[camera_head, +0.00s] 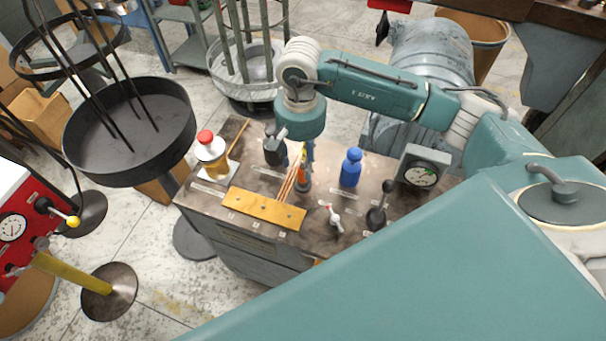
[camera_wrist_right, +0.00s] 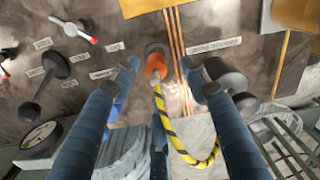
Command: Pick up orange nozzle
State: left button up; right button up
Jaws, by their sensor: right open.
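The orange nozzle (camera_wrist_right: 155,66) stands at the workbench top, with a yellow-and-black striped hose (camera_wrist_right: 183,153) running from it. In the head view the nozzle (camera_head: 309,151) shows only in part below my right wrist. My right gripper (camera_wrist_right: 160,72) is open above it, pointing down. In the right wrist view its dark blue fingers are spread, with the nozzle between the tips and gaps on either side. Whether any finger touches it I cannot tell. My left gripper is in neither view.
On the bench (camera_head: 330,247), copper rods (camera_head: 290,183) run close beside the nozzle to a yellow bar (camera_head: 264,208). A black container (camera_head: 274,150) and a blue bottle (camera_head: 350,169) flank it. A red-capped bottle (camera_head: 211,154), a lever (camera_head: 378,212) and a gauge (camera_head: 422,175) stand further out.

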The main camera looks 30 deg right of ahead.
aim_at(303, 168)
jog(key=shift+s+f+p, duration=0.15)
jog(key=shift+f+p, duration=0.15)
jog(key=shift+f, duration=0.1)
jog(key=f+p, duration=0.1)
jog(key=f, duration=0.2)
jog(key=shift+s+d+f+p, duration=0.1)
jog(key=shift+s+f+p, duration=0.1)
jog(key=shift+f+p, duration=0.15)
jog(key=shift+f, duration=0.35)
jog(key=shift+w, duration=0.1)
grip_shut()
